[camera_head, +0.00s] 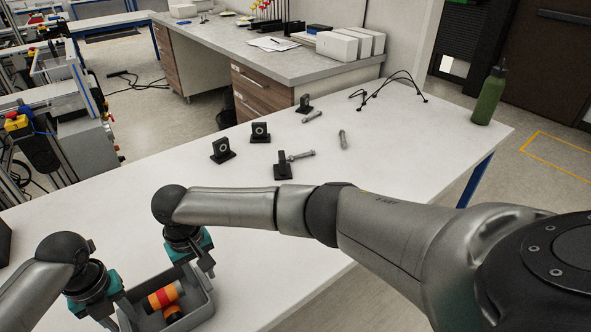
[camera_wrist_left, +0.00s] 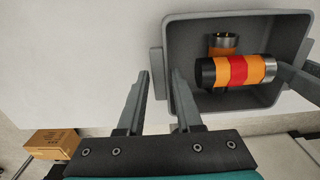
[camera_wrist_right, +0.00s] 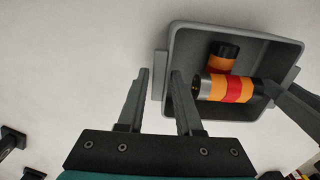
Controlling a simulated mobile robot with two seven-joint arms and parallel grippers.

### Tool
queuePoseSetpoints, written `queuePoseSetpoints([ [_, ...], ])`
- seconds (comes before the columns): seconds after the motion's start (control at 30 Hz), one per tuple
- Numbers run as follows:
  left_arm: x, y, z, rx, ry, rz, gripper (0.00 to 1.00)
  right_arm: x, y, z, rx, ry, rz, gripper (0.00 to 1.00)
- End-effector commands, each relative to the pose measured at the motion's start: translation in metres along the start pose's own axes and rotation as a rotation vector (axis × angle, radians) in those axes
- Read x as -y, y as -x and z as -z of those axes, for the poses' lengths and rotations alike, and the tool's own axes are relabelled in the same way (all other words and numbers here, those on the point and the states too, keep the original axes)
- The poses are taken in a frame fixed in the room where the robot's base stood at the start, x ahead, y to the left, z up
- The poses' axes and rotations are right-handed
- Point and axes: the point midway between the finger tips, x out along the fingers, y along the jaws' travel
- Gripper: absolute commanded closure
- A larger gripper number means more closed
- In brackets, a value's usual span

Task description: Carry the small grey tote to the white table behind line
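The small grey tote (camera_head: 207,292) is below me at the front of a white table (camera_head: 300,195). It holds two cylinders, one orange and red with dark and metallic ends (camera_wrist_left: 237,71), the other mostly orange (camera_wrist_right: 222,57). My left gripper (camera_head: 112,318) is at the tote's near left side, its fingers around the handle and wall in the left wrist view (camera_wrist_left: 161,76). My right gripper (camera_head: 200,268) straddles the opposite side, as the right wrist view shows (camera_wrist_right: 161,76). I cannot tell whether the tote touches the table.
A grey-topped desk (camera_head: 265,60) stands behind. A cardboard box (camera_wrist_left: 52,144) is at lower left in the left wrist view.

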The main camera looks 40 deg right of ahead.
Motion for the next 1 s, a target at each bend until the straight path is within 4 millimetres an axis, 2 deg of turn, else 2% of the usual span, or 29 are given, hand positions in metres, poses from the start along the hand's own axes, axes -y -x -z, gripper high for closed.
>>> queuePoseSetpoints([
  [0.03,0.000,0.001,0.000,0.000,0.000,0.000,0.59,0.000,0.001,0.000,0.000,0.000,0.000,0.59],
  [0.17,0.000,0.001,0.000,0.000,0.000,0.001,0.46,0.000,0.001,0.000,0.000,0.000,0.001,0.46],
  [0.4,0.001,0.002,0.000,0.001,-0.001,0.002,0.46,0.000,0.001,0.000,-0.001,0.000,0.001,0.46],
  [0.53,0.001,0.011,-0.001,0.003,0.000,0.003,0.46,0.001,0.001,0.000,-0.001,0.000,0.001,0.46],
  [1.0,0.001,0.102,-0.001,0.004,-0.001,0.003,0.46,0.001,0.001,0.000,0.000,0.001,0.001,0.46],
])
